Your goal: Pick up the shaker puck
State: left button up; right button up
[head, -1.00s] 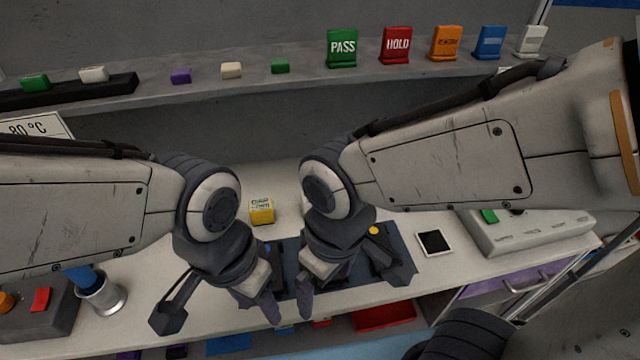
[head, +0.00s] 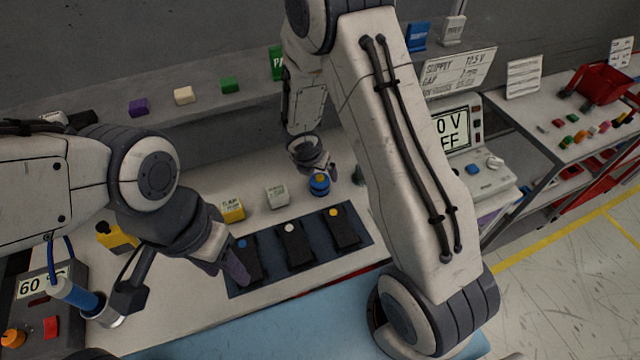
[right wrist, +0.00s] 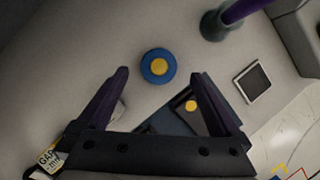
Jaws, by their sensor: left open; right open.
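The shaker puck, a round blue puck with a yellow centre (head: 319,186), sits on the light bench behind the dark mat. It also shows in the right wrist view (right wrist: 147,72), just beyond and between the fingertips. My right gripper (head: 322,166) is open and close above the puck, with nothing between its fingers; the same gripper (right wrist: 163,76) shows both dark purple fingers spread. My left gripper (head: 238,270) is open and empty over the left end of the mat, partly hiding a dark module there.
The dark mat (head: 362,245) holds dark modules with coloured dots. A white block (head: 276,195) and a yellow block (head: 233,210) stand left of the puck. A blue-handled tool in a metal cup (head: 108,312) is at left. A meter box (head: 485,178) stands right.

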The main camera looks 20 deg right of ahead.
aim_at(319, 178)
jog(key=b+x, duration=0.1)
jog(key=x, duration=0.5)
jog(key=shift+a+f, duration=0.1)
jog(key=shift+f, duration=0.15)
jog(key=shift+c, duration=0.3)
grip_shut()
